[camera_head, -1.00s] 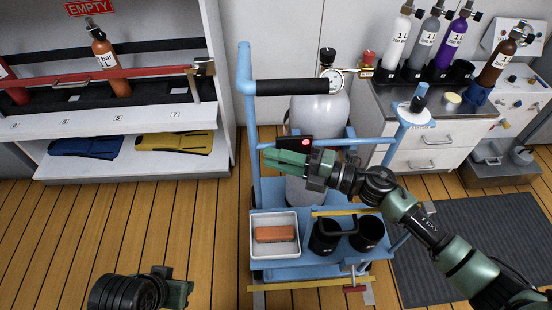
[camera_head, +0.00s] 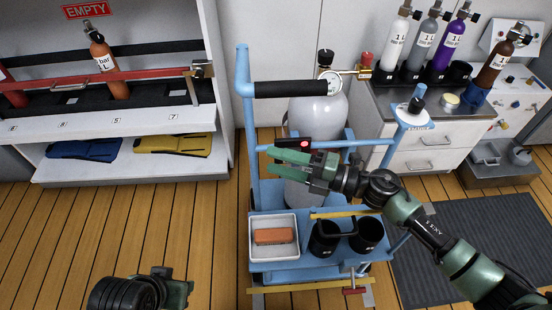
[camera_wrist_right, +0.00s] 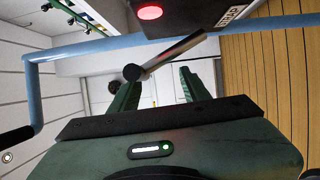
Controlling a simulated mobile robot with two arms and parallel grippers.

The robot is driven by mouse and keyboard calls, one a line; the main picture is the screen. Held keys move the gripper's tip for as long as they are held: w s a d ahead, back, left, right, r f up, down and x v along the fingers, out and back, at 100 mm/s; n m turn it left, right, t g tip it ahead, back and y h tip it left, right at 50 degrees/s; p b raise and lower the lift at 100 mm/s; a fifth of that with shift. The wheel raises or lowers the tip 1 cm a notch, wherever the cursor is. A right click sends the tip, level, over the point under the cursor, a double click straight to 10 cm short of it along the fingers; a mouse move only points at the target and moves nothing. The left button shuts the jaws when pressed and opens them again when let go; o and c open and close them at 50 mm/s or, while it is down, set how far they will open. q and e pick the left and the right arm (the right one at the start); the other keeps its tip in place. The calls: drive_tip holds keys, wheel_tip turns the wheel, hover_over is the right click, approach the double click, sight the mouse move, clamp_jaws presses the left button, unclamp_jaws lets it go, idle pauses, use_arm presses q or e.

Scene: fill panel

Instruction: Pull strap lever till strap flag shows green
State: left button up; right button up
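The strap flag (camera_head: 304,144) glows red on a black box at the cart's blue crossbar. It also shows red in the right wrist view (camera_wrist_right: 149,12). The strap lever (camera_wrist_right: 172,55), a grey metal bar with a dark round end, slants below the box in that view. My right gripper (camera_head: 284,161) is in front of the crossbar, fingers pointing left. Its two green fingers (camera_wrist_right: 160,76) are apart, and the lever crosses the view near their tips. Contact cannot be told. My left gripper (camera_head: 178,292) is low at left, its fingers unclear.
The blue cart carries a grey cylinder (camera_head: 318,118), a white tray (camera_head: 286,252) with an orange block, and black cups (camera_head: 324,238). A shelf rack (camera_head: 120,125) stands left. A drawer cabinet (camera_head: 445,138) with bottles stands right. Wooden floor is clear at left.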

use_arm(q)
drive_tip(key=shift+s, duration=0.35)
use_arm(e)
drive_tip(key=v, duration=0.7)
use_arm(q)
drive_tip(key=shift+a, duration=0.1)
use_arm(e)
drive_tip(key=shift+w, duration=0.1)
